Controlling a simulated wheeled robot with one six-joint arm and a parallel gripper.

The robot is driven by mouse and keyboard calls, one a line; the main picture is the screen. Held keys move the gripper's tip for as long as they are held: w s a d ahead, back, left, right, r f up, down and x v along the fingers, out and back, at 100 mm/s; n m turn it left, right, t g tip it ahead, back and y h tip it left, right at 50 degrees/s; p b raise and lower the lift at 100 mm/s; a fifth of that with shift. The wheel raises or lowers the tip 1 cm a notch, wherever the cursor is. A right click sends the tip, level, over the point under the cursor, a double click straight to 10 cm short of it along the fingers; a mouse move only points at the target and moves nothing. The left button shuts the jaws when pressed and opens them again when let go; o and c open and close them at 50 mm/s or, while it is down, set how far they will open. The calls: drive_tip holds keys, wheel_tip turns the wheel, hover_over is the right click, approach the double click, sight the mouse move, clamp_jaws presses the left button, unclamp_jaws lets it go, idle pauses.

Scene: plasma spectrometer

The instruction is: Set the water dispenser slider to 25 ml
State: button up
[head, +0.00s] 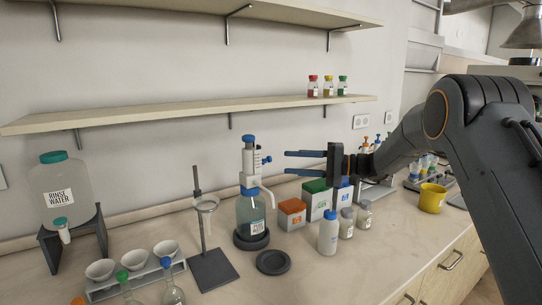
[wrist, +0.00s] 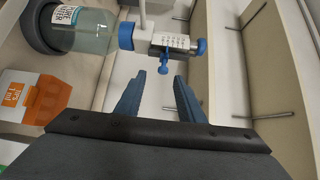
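The water dispenser (head: 250,205) is a clear bottle with a blue collar and a white pump head. A small blue slider knob (head: 266,160) sticks out from the right of the head. In the wrist view the bottle (wrist: 92,36) lies sideways, and the white scale (wrist: 175,42) has marks too small to read. The knob (wrist: 163,69) points toward my gripper. My gripper (head: 287,162) is open, with two blue fingers pointing left at about knob height. In the wrist view my gripper (wrist: 158,84) has the knob just ahead of its tips, apparently apart from them.
An orange box (head: 291,214), a green box (head: 318,200) and white bottles (head: 328,232) stand below my gripper. A ring stand (head: 213,270) is left of the dispenser. A shelf (head: 190,114) with three small vials runs above.

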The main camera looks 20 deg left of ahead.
sight(269, 159)
drive_tip(key=a+p, duration=0.1)
drive_tip(key=a, duration=0.1)
drive_tip(key=a+p, duration=0.1)
drive_tip(key=a, duration=0.2)
drive_tip(key=a+p, duration=0.1)
drive_tip(key=a, duration=0.2)
drive_tip(key=shift+s+a+r, duration=0.2)
drive_tip(key=shift+r, duration=0.05)
drive_tip(key=shift+c, duration=0.4)
clamp_jaws()
